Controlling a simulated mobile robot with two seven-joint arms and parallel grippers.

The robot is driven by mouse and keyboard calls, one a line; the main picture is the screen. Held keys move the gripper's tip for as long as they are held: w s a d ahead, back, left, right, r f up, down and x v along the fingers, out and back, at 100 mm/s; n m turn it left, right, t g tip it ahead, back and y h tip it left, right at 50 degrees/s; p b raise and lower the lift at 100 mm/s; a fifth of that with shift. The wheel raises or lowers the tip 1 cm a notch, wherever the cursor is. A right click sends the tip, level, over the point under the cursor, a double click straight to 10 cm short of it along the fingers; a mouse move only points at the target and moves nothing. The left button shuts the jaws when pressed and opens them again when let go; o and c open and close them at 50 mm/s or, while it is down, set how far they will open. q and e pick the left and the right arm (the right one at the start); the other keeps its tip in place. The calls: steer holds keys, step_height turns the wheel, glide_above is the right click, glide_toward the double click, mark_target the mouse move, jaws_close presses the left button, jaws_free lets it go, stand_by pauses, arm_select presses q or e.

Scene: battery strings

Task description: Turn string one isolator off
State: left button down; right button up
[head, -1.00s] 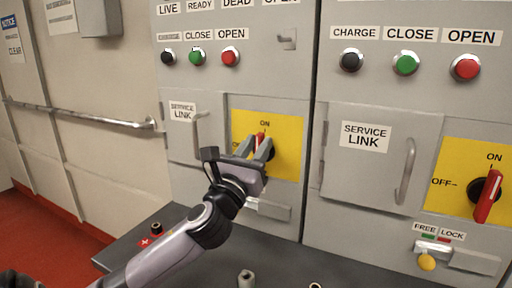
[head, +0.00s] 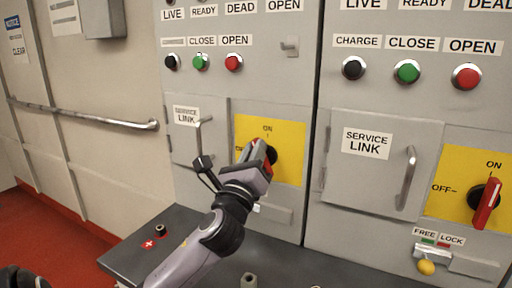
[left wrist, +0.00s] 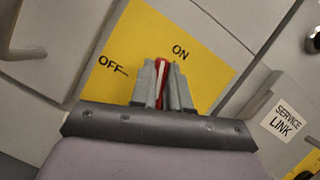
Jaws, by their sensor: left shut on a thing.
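The isolator on the left cabinet has a red handle (head: 271,154) on a yellow plate (head: 291,140) marked ON at the top and OFF at the left. My left gripper (head: 256,151) is shut on this handle, one finger on each side. In the left wrist view the red handle (left wrist: 160,82) shows between the fingers, with the ON and OFF words on the yellow plate (left wrist: 205,82) beyond. The gripper hides much of the handle and part of the OFF word in the head view, so its exact angle is hard to tell. My right gripper is not in view.
A second isolator with a red handle (head: 486,203) is on the right cabinet. Service link doors with bar handles (head: 407,178) stand out from both cabinets. A dark ledge (head: 190,222) with a small post (head: 249,280) lies below. A wall rail (head: 85,118) runs at left.

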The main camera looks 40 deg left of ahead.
arm_select(q)
steer(key=n+g+p, duration=0.1)
steer(key=n+g, duration=0.1)
steer(key=n, duration=0.3)
steer(key=f+n+g+y+p, duration=0.1)
steer(key=n+g+p, duration=0.1)
steer(key=n, duration=0.3)
steer(key=a+f+n+g+p, duration=0.1)
steer(key=n, duration=0.4)
steer(key=shift+s+a+g+y+p, duration=0.1)
steer(key=shift+g+y+p, duration=0.2)
steer(key=shift+g+p, duration=0.1)
steer(key=shift+r+n, duration=0.1)
steer(key=shift+n, duration=0.3)
steer(key=c, duration=1.1)
jaws_free()
steer(key=shift+f, duration=0.25)
